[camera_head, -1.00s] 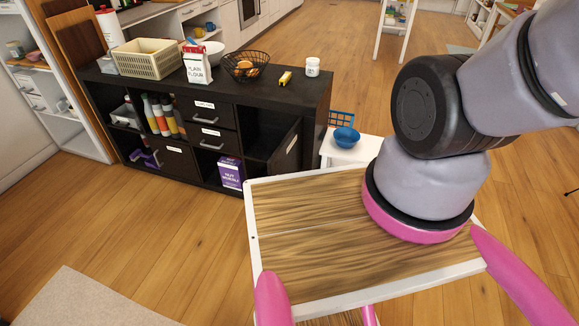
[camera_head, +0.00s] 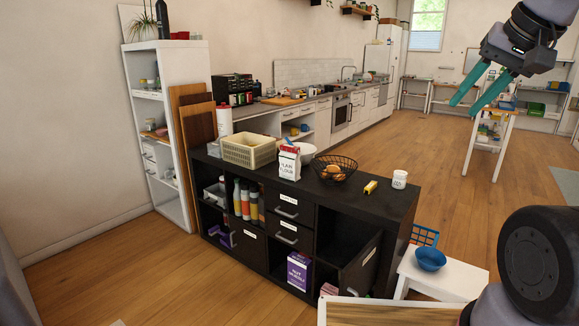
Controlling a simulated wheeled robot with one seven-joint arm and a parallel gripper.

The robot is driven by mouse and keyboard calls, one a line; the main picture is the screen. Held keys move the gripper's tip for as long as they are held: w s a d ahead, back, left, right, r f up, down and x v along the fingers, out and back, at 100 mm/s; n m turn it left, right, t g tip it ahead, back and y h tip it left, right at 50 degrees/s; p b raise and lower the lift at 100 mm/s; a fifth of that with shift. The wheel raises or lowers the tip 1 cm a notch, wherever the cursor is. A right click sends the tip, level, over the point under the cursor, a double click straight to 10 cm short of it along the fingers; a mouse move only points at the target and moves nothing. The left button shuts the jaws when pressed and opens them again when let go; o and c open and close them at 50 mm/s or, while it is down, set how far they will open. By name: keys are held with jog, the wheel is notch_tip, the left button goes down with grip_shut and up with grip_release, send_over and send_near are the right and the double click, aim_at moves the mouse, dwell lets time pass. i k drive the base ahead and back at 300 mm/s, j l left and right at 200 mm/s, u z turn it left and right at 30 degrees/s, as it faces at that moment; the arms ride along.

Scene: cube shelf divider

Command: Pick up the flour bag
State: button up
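The flour bag (camera_head: 289,163) is a white paper bag with dark "PLAIN FLOUR" lettering and a red top. It stands upright on top of the black cube shelf (camera_head: 385,204), between a cream basket and a wire fruit bowl. My gripper (camera_head: 464,104) is at the upper right, with two teal fingers spread apart and pointing down to the left. It is empty and well away from the bag.
The cream basket (camera_head: 249,150) is left of the bag, a white bowl (camera_head: 306,152) behind it, and the wire bowl (camera_head: 333,168) right. A yellow item (camera_head: 370,187) and white jar (camera_head: 399,179) stand farther right. A white stool (camera_head: 445,276) holds a blue bowl (camera_head: 430,258).

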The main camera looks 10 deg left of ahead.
aim_at(291, 166)
jog(key=i+j+u, duration=0.15)
jog(key=u, duration=0.25)
jog(key=i+u, duration=0.4)
jog(key=i+j+u, duration=0.1)
jog(key=u, duration=0.25)
jog(key=i+j+u, duration=0.1)
jog(key=u, duration=0.25)
jog(key=i+u, duration=0.15)
jog(key=u, duration=0.2)
jog(key=i+j, duration=0.1)
jog(key=i, duration=0.25)
jog(key=i+j, duration=0.1)
jog(key=i, duration=0.25)
jog(key=i+l+z, duration=0.1)
jog(key=z, duration=0.35)
jog(key=i+z, duration=0.25)
jog(key=z, duration=0.15)
jog(key=i+z, duration=0.15)
jog(key=z, duration=0.3)
jog(key=i+l+z, duration=0.15)
jog(key=i+z, duration=0.25)
